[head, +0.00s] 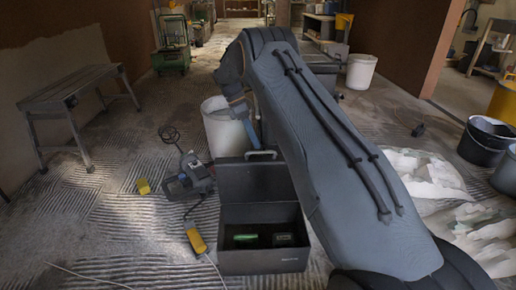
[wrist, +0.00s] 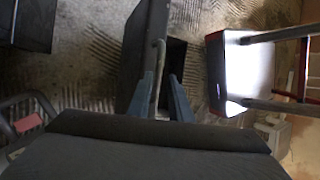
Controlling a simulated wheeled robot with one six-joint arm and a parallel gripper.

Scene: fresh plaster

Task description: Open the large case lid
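The large dark case (head: 262,261) stands on the floor at the centre of the head view. Its lid (head: 250,184) stands up at the back, and the inside shows a green item and a dark item. A pale bar handle (head: 262,154) is on the lid's top edge. In the wrist view the lid (wrist: 145,45) runs upright in the picture, with its handle (wrist: 159,72) along its edge. My gripper (wrist: 162,78) is open; its blue fingers are apart, one on each side of the handle's near end. Contact cannot be told.
A white bucket (head: 228,132) stands close behind the lid. A power tool (head: 188,178), a yellow block (head: 143,186) and a yellow device (head: 196,240) with a cable lie left of the case. A metal bench (head: 68,90) is further left. Plastic sheeting (head: 425,175) covers the right floor.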

